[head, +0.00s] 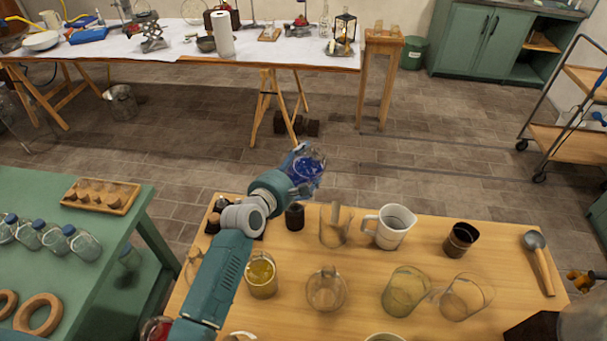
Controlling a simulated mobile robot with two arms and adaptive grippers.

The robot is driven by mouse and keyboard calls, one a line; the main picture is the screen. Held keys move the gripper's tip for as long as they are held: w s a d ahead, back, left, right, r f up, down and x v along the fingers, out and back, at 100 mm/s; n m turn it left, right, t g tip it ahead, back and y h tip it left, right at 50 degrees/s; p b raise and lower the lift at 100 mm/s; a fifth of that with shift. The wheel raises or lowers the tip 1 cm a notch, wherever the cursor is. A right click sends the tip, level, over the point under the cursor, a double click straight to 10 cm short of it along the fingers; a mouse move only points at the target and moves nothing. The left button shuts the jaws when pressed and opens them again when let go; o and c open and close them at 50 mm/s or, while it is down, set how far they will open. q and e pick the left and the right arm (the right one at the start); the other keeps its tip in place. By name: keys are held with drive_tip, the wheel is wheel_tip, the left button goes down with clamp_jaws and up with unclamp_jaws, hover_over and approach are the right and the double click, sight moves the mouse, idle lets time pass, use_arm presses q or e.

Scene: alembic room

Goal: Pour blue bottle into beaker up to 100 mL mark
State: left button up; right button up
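My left gripper (300,184) is shut on a clear bottle with blue liquid (308,166), held tilted. In the picture the bottle shows over the floor beyond the wooden table's far edge; its height is hard to judge. The gripper hides part of it. Several clear glass vessels stand on the wooden table: one near the far edge (333,230), a rounded one (326,291), a greenish one (404,292) and one at the right (467,298). I cannot tell which is the beaker, and no 100 mL mark is readable. My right gripper is not in view.
The wooden table (510,258) also holds a white jug (391,228), a glass of yellow liquid (261,277), a dark cup (460,240), a small dark bottle (294,217) and a ladle (540,262). A green table (120,215) with several capped bottles stands left.

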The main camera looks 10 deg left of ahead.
use_arm(q)
drive_tip(key=shift+w+a+r+m+t+b, duration=0.25)
drive_tip(key=shift+r+m+t+b, duration=0.3)
drive_tip(key=shift+b, duration=0.45)
drive_tip(key=shift+w+a+r+m+t+b, duration=0.3)
drive_tip(key=shift+m+b, duration=0.35)
drive_tip(key=shift+b, duration=0.35)
wheel_tip(320, 180, up, 2)
drive_tip(key=m+t+b, duration=0.1)
drive_tip(key=m+b, duration=0.1)
drive_tip(key=b, duration=0.2)
drive_tip(key=shift+m, duration=0.3)
drive_tip(key=shift+r+m+t, duration=0.25)
drive_tip(key=shift+r+m, duration=0.45)
drive_tip(key=shift+m, duration=0.2)
drive_tip(key=shift+r, duration=0.1)
drive_tip(key=shift+s+r+t, duration=0.1)
drive_tip(key=shift+r+t, duration=0.1)
drive_tip(key=shift+t, duration=0.1)
drive_tip(key=shift+r+m, duration=0.4)
drive_tip(key=shift+m, duration=0.1)
drive_tip(key=shift+r, duration=0.1)
